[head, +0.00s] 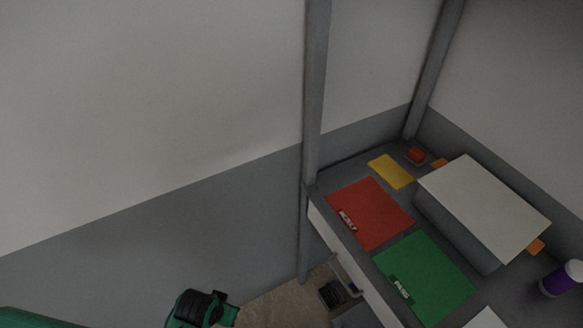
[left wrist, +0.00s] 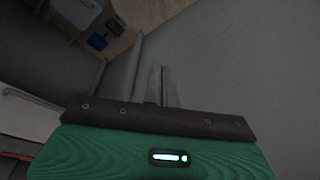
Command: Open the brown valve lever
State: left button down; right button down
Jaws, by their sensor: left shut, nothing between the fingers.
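No brown valve lever can be made out in either view. My left gripper (left wrist: 164,72) shows in the left wrist view with its grey fingers together and nothing between them. A plain grey surface fills the view beyond and to the right of the fingers. In the head view, a green and black part of my left arm shows at the bottom left, in front of the grey lower wall (head: 130,240). My right gripper is in neither view.
A grey workbench at the right of the head view holds a red mat (head: 370,212), a green mat (head: 424,275), a yellow sheet (head: 390,171), a white-topped box (head: 485,205) and a purple cup (head: 562,279). A grey post (head: 315,90) rises at the bench corner.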

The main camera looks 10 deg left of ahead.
pick_arm(q)
jog(key=w+d+r+m+t+h+p, duration=0.15)
jog(key=w+d+r, duration=0.25)
jog(key=w+r, duration=1.1)
jog(key=w+d+r+m+t+h+p, duration=0.1)
jog(key=w+d+r+m+t+h, duration=0.4)
jog(key=r, duration=1.8)
jog(key=w+d+r+n+g+y+p, duration=0.1)
jog(key=w+d+r+g, duration=0.15)
jog(key=w+r, duration=1.3)
jog(key=s+d+r+m+t+h, duration=0.1)
jog(key=s+d+r+m, duration=0.1)
jog(key=r, duration=1.3)
jog(key=s+d+r+m+t+h, duration=0.1)
jog(key=s+r+m, duration=0.15)
jog(key=r, duration=1.25)
jog(key=s+r+m, duration=0.1)
jog(key=s+r, duration=0.5)
jog(key=r, duration=0.4)
jog(key=s+d+r+m, duration=0.1)
jog(key=s+r, duration=0.6)
jog(key=r, duration=0.4)
jog(key=shift+d+t, duration=0.25)
jog(key=shift+t, duration=0.05)
jog(key=shift+r, duration=0.1)
